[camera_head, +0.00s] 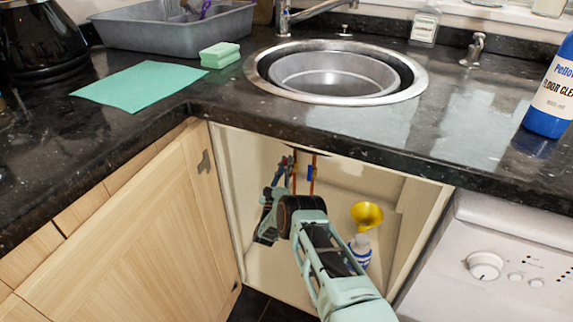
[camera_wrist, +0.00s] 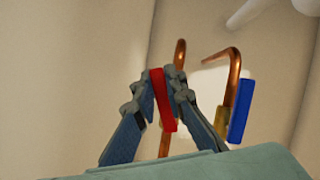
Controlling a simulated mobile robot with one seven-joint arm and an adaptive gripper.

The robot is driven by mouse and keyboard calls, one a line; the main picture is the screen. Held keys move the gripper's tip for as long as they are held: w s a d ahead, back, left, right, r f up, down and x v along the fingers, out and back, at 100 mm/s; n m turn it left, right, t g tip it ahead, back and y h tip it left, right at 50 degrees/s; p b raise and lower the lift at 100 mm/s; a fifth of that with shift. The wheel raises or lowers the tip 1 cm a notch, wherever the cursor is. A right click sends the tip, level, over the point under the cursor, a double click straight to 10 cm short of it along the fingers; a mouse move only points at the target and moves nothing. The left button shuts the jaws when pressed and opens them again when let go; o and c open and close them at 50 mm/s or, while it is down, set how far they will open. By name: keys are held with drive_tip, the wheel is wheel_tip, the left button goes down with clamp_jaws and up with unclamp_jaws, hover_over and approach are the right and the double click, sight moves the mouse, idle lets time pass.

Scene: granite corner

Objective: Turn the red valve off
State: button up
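The red valve (camera_wrist: 163,105) has a flat red lever, roughly upright and slightly tilted in the wrist view. It sits by a copper pipe inside the open cabinet under the sink. My gripper (camera_wrist: 161,76) has one finger on each side of the lever, and its fingertips appear closed against the lever's upper part. In the head view my gripper (camera_head: 284,165) reaches into the cabinet's left side, and only a small bit of red shows at its tips. The valve's body is mostly hidden behind the fingers.
A blue valve lever (camera_wrist: 240,118) hangs on a second copper pipe (camera_wrist: 234,72), just right of the red one. A yellow funnel (camera_head: 367,214) and a bottle (camera_head: 360,250) stand inside the cabinet. The open cabinet door (camera_head: 130,225) is left; the counter edge (camera_head: 330,148) overhangs above.

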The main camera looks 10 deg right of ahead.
drive_tip(key=shift+a+n, duration=0.1)
drive_tip(key=shift+n, duration=0.3)
clamp_jaws()
drive_tip(key=shift+w+a+f+n+g+y, duration=0.3)
drive_tip(key=shift+f+n+y, duration=0.55)
drive_tip(key=shift+n, duration=1.65)
drive_tip(key=shift+w+a+f+n+g+y, duration=0.15)
drive_tip(key=shift+a+f+n+g+y, duration=0.3)
drive_tip(key=shift+n+y, duration=1.4)
drive_tip(key=shift+w+a+f+n+g+y, duration=0.25)
drive_tip(key=shift+f+n+g, duration=0.4)
drive_tip(key=shift+n, duration=2.5)
drive_tip(key=shift+f, duration=0.15)
drive_tip(key=o, duration=0.7)
unclamp_jaws()
drive_tip(key=shift+s, duration=0.1)
drive_tip(key=s, duration=0.4)
drive_tip(key=s+a, duration=0.1)
drive_tip(key=s, duration=0.2)
drive_tip(key=s+a, duration=0.1)
drive_tip(key=s, duration=0.3)
drive_tip(key=shift+s+a, duration=0.15)
drive_tip(key=shift+s, duration=0.2)
